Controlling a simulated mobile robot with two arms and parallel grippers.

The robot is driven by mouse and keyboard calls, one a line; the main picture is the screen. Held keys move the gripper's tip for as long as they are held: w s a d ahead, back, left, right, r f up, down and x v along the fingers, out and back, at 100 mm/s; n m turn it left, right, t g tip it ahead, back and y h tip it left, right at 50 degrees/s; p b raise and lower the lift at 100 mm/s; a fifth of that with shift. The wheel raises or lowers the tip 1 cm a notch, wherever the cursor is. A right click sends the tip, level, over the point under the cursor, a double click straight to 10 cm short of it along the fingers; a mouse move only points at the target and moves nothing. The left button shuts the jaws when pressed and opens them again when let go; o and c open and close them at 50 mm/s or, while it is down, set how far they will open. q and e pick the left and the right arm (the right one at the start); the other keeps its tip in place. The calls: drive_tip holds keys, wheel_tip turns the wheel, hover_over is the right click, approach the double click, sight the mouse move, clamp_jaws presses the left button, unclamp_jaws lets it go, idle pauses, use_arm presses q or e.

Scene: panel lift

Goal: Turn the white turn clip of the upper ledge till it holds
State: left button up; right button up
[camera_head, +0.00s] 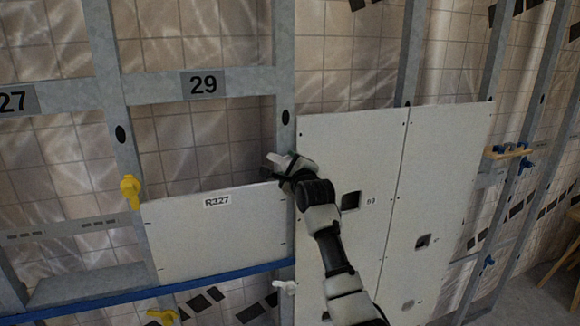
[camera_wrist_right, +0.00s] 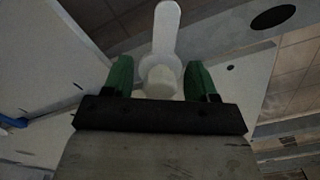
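A white turn clip (camera_wrist_right: 166,40) sits on the grey metal post in the right wrist view. Its round hub lies between my fingers and its lever points up and away in that view. In the head view the clip (camera_head: 275,158) shows as a pale tip at my right gripper (camera_head: 283,168), mostly hidden by it. In the wrist view the right gripper (camera_wrist_right: 160,80) has its green fingertips on either side of the hub, with gaps visible. The white panel R327 (camera_head: 215,240) stands beside it on a blue ledge (camera_head: 225,276). My left gripper is not in view.
Another white clip (camera_head: 286,287) is lower on the same post (camera_head: 285,80). Yellow clips are on the left post (camera_head: 130,190) and below the blue ledge (camera_head: 163,316). Larger white panels (camera_head: 435,180) stand close on the right. The bay above R327 is open.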

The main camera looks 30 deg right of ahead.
drive_tip(key=c, duration=0.9)
